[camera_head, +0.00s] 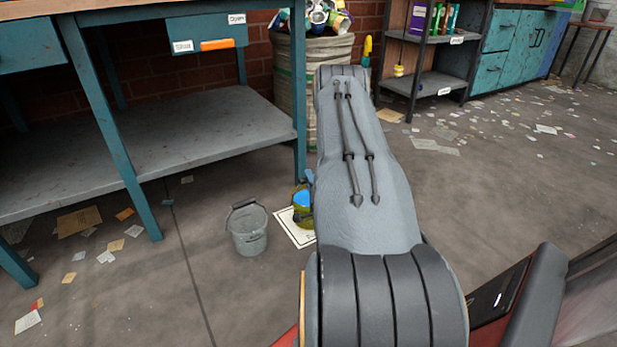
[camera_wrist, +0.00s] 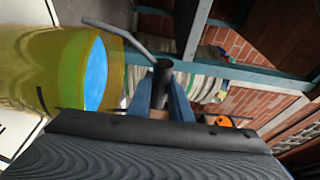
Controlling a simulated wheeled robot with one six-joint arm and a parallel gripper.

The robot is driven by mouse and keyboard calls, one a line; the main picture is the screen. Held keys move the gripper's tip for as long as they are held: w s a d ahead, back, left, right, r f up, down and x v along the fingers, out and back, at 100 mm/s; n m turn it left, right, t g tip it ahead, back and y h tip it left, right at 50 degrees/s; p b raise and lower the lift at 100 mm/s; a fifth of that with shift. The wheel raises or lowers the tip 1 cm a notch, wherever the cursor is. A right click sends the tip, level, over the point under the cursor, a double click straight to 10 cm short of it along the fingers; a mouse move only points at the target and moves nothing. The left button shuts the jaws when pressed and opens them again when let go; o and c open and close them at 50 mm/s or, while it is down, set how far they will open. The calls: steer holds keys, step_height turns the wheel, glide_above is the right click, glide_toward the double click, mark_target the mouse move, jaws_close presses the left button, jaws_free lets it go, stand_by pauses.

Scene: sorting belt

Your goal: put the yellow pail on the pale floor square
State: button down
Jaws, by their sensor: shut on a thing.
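The yellow pail (camera_wrist: 45,75) fills the left of the wrist view, with a green band and a blue opening at its end. My gripper (camera_wrist: 163,90) is shut on the dark grip of its grey handle. In the head view the pail (camera_head: 302,217) shows only partly at the left edge of my arm. The pale floor square (camera_head: 287,228) has a dark border line and lies under or behind the pail there. My arm hides the square's right part. I cannot tell whether the pail touches the square or hangs just above it.
A grey bucket (camera_head: 247,230) stands just left of the square. A teal workbench with a grey lower shelf (camera_head: 190,130) is at the left. A ribbed bin (camera_head: 325,95) of cans stands behind. Paper scraps litter the floor; the right middle floor is otherwise open.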

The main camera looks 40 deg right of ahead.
steer(key=shift+r, duration=0.1)
steer(key=c, duration=2)
jaws_free()
steer(key=shift+f, duration=0.2)
steer(key=shift+c, duration=0.2)
steer(key=o, duration=0.4)
steer(key=shift+r, duration=0.1)
steer(key=shift+s+r, duration=0.15)
steer(key=p+v, duration=0.5)
steer(key=v, duration=0.7)
